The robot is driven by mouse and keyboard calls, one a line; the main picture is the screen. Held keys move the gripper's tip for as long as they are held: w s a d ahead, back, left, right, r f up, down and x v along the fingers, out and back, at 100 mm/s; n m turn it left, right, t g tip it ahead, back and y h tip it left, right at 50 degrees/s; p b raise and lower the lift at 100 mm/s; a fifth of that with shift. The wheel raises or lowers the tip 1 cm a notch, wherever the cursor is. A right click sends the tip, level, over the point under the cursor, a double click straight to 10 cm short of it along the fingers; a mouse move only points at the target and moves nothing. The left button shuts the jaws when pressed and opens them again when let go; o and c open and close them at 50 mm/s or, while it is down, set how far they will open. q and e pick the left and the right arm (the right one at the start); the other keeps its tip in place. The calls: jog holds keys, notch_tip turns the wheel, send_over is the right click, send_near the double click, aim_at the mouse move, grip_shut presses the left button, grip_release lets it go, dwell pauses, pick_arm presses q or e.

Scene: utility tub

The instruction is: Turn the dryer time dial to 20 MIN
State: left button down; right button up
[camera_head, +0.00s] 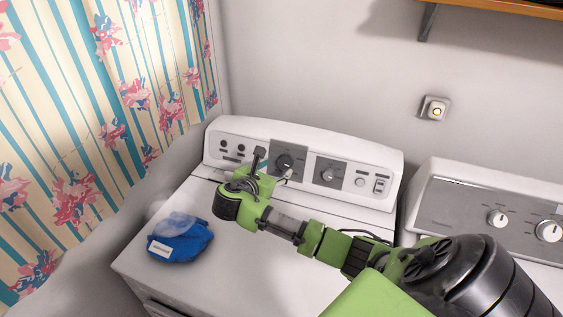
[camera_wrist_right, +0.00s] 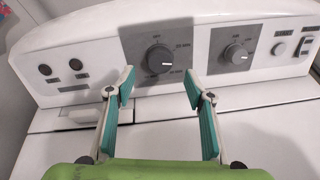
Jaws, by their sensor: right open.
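The dryer's control panel (camera_head: 225,140) has a large black dial (camera_wrist_right: 159,59) on a dark grey plate, which I take to be the time dial. A short white mark shows on the right part of its face. I see no contact with the dial. My left gripper is not in view.
A smaller dial (camera_wrist_right: 235,54) sits right of the large one, then a button and a switch. A grey-panelled washer (camera_head: 455,205) stands at right. A striped curtain (camera_head: 90,110) hangs left.

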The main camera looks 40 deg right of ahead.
aim_at(283, 163)
jog(key=x, duration=0.4)
jog(key=shift+w+d+p, duration=0.15)
jog(key=shift+d+p, duration=0.15)
jog(key=shift+d, duration=0.05)
jog(key=shift+w+d+f, duration=0.15)
jog(key=shift+d+f, duration=0.05)
jog(key=shift+d, duration=0.1)
jog(key=shift+w+d+f, duration=0.2)
jog(key=shift+d, duration=0.1)
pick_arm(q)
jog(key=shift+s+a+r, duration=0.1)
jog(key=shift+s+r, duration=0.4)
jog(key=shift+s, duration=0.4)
pick_arm(e)
jog(key=c, duration=1.1)
